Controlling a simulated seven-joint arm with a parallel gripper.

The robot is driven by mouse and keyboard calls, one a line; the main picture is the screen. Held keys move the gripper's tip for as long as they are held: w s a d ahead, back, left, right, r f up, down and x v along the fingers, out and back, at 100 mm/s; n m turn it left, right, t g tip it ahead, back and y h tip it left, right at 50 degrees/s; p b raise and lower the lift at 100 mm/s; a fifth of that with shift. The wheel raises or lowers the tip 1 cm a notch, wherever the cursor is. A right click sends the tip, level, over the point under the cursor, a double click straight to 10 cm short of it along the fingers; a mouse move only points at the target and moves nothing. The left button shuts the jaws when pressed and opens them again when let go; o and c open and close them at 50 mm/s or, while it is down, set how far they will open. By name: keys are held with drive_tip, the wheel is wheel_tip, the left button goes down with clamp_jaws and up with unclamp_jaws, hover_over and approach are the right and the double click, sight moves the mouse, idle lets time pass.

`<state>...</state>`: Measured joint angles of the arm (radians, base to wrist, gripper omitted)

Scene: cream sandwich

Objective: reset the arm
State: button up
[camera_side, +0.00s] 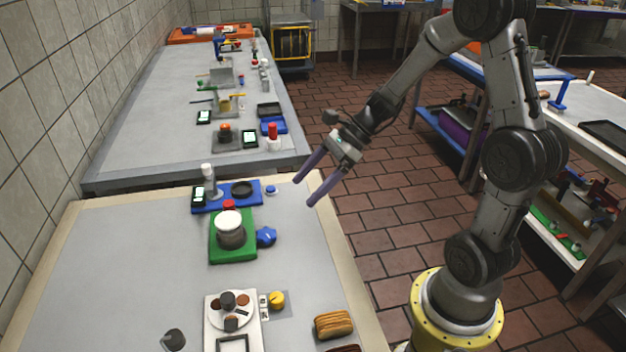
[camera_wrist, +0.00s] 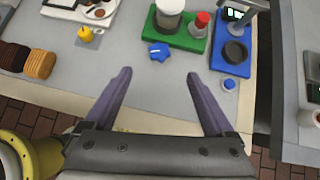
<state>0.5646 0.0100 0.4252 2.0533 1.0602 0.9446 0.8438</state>
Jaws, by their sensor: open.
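My gripper (camera_side: 306,183) is open and empty, with its two purple fingers spread apart. It hangs in the air near the right edge of the near table, at that table's far end.
On the near table (camera_side: 130,250) stand a green board (camera_side: 243,256) with a white-topped pot (camera_side: 230,230), a blue knob (camera_side: 265,236), a blue board (camera_side: 227,205), a white tray (camera_side: 215,340), a yellow knob (camera_side: 277,299) and tan cookies (camera_side: 333,324). A second cluttered table (camera_side: 150,120) lies beyond.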

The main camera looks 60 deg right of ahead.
drive_tip(key=shift+s+d+r, duration=0.25)
drive_tip(key=shift+d+r, duration=0.1)
drive_tip(key=shift+r, duration=0.05)
drive_tip(key=shift+a, duration=0.1)
drive_tip(key=s+a+r+n+h, duration=0.1)
drive_tip(key=s+a+r+n, duration=0.6)
drive_tip(key=a+r+n, duration=0.25)
drive_tip(key=s+d+n+h, duration=0.5)
drive_tip(key=s+n, duration=0.6)
drive_tip(key=n, duration=0.4)
drive_tip(key=shift+d+f+n+h, duration=0.2)
drive_tip(key=shift+n+h, duration=0.15)
drive_tip(key=shift+h, duration=0.25)
